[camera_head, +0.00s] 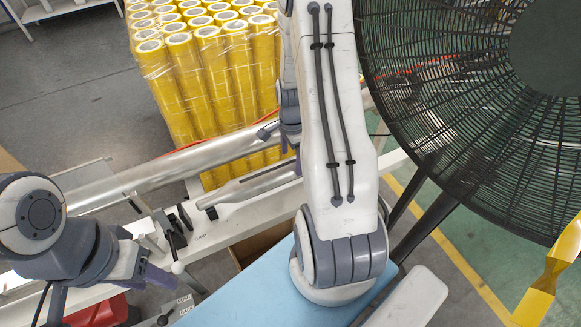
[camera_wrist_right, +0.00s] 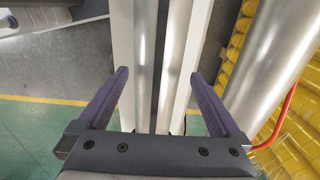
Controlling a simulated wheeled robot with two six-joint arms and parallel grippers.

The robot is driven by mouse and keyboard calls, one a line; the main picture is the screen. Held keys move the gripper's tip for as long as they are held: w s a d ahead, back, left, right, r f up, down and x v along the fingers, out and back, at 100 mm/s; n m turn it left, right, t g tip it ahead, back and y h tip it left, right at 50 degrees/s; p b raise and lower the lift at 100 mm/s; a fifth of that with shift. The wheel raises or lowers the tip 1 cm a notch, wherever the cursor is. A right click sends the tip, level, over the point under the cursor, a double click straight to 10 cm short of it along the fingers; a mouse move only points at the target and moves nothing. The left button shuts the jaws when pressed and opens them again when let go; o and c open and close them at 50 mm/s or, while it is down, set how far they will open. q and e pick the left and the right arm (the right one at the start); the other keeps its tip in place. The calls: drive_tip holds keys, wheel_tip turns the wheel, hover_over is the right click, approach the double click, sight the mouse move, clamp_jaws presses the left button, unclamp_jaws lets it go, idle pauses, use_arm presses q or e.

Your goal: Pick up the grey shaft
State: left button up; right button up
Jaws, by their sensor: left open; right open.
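A thin grey shaft (camera_head: 250,187) with a narrowed left end lies along the white machine frame in the head view, its right part hidden behind my right arm. In the right wrist view, long silver strips (camera_wrist_right: 176,60) with a dark band between run lengthwise between my right fingers; I cannot tell exactly which surface is the shaft. My right gripper (camera_wrist_right: 158,75) is open, one finger on each side, with visible gaps. In the head view it is mostly hidden behind my arm. My left gripper (camera_head: 108,292) is open and empty at the lower left, away from the shaft.
A thicker silver roller (camera_head: 190,162) runs parallel beyond the shaft and beside my right finger in the wrist view (camera_wrist_right: 265,60). Stacked yellow tape rolls (camera_head: 205,75) stand behind it. A large black fan (camera_head: 430,90) is at the right. A blue surface (camera_head: 250,295) lies in front.

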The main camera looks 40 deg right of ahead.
sight(290, 163)
drive_tip(key=shift+s+a+f+p, duration=0.1)
drive_tip(key=shift+a+f+p, duration=0.05)
drive_tip(key=shift+f+p, duration=0.2)
drive_tip(key=f, duration=0.1)
drive_tip(key=f+p, duration=0.1)
drive_tip(key=f, duration=0.1)
drive_tip(key=shift+a+f, duration=0.15)
drive_tip(key=shift+a, duration=0.1)
drive_tip(key=shift+f, duration=0.5)
clamp_jaws()
